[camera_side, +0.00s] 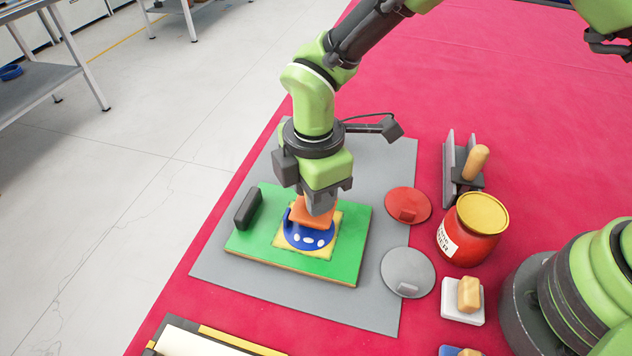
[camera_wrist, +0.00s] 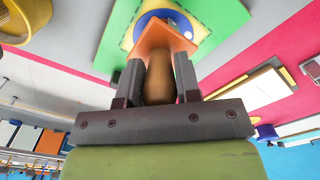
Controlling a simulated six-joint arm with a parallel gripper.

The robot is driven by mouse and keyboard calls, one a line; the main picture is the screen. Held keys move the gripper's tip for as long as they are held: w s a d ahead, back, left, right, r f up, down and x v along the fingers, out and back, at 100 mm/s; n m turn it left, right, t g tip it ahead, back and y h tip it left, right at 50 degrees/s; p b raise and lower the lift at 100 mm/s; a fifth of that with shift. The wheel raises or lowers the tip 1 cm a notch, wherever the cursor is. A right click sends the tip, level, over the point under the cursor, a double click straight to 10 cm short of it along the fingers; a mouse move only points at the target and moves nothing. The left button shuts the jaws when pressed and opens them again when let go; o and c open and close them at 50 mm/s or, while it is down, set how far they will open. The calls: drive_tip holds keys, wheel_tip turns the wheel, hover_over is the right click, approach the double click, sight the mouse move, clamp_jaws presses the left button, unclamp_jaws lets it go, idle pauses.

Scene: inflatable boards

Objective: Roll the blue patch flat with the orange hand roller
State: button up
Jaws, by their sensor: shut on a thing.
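The blue patch (camera_side: 307,240) is round with white spots and lies on a yellow square (camera_side: 283,237) on the green board (camera_side: 345,256). The orange hand roller (camera_side: 312,214) is over the upper part of the patch. My gripper (camera_side: 320,200) points down and is shut on the roller. In the wrist view my gripper (camera_wrist: 160,85) has its two fingers around the roller's brown handle (camera_wrist: 158,75), with the orange part (camera_wrist: 165,37) beyond the fingertips. The roller hides part of the blue patch in both views. I cannot tell whether the roller touches it.
The board lies on a grey mat (camera_side: 386,166) on the red table. A black block (camera_side: 248,208) sits on the board's left edge. Right of the board are a red disc (camera_side: 408,205), a grey disc (camera_side: 408,270), a red jar (camera_side: 468,230) and a wooden-handled tool (camera_side: 475,162).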

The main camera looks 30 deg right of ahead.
drive_tip(key=shift+s+a, duration=1.35)
drive_tip(key=shift+s, duration=0.05)
drive_tip(key=shift+w+d, duration=2.15)
drive_tip(key=shift+r, duration=0.1)
wheel_tip(320, 180, up, 7)
